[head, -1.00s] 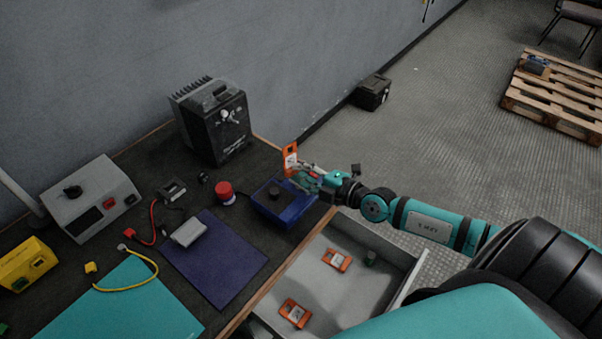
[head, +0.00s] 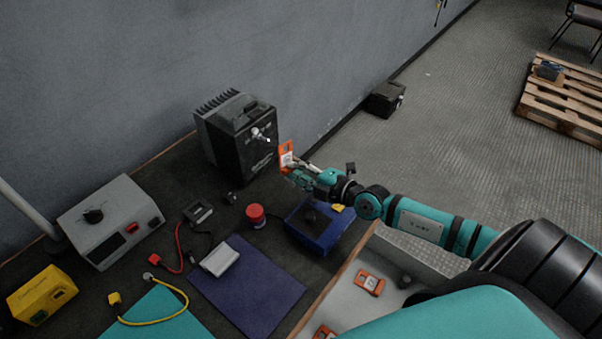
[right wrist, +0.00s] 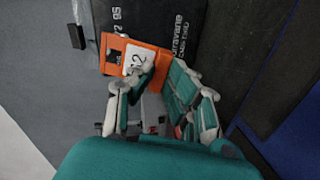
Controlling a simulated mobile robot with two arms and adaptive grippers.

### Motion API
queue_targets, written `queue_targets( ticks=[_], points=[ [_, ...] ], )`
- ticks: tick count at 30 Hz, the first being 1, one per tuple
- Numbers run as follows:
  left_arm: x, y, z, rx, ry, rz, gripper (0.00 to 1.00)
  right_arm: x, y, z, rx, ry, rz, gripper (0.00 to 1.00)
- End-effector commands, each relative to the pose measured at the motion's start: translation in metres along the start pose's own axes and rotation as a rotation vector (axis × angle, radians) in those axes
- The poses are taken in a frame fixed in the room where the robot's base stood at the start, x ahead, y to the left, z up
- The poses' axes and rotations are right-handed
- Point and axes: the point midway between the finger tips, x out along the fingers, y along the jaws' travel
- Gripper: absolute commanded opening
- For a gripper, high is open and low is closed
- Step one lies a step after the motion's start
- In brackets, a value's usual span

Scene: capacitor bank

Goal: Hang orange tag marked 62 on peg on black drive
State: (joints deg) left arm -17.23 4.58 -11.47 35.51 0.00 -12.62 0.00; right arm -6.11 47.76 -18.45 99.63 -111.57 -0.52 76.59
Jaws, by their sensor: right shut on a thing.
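The orange tag (head: 286,154) with a white label is held by my right gripper (head: 294,166), which is shut on it. In the right wrist view the tag (right wrist: 135,58) sits at the fingertips (right wrist: 150,82), and its label shows a 2, the other digit partly hidden by a finger. The black drive (head: 240,145) stands against the wall, with a light peg (head: 262,136) on its front. The tag is right of the peg in the head view, apart from it. In the right wrist view part of the drive (right wrist: 190,40) lies beyond the tag. My left gripper is not in view.
A blue box (head: 318,228) stands below my right arm. A red button (head: 256,214), grey box (head: 110,222) and yellow box (head: 42,294) stand on the bench. An open drawer holds more orange tags (head: 369,283).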

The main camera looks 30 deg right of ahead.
Motion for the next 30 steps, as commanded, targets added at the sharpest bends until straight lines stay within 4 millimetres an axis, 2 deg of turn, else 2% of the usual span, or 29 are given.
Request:
queue_targets(
  ticks=[30],
  points=[
    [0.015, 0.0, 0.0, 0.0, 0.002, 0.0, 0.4, 0.062, 0.007, -0.001, 0.001, 0.001, 0.001, 0.0]
  ],
)
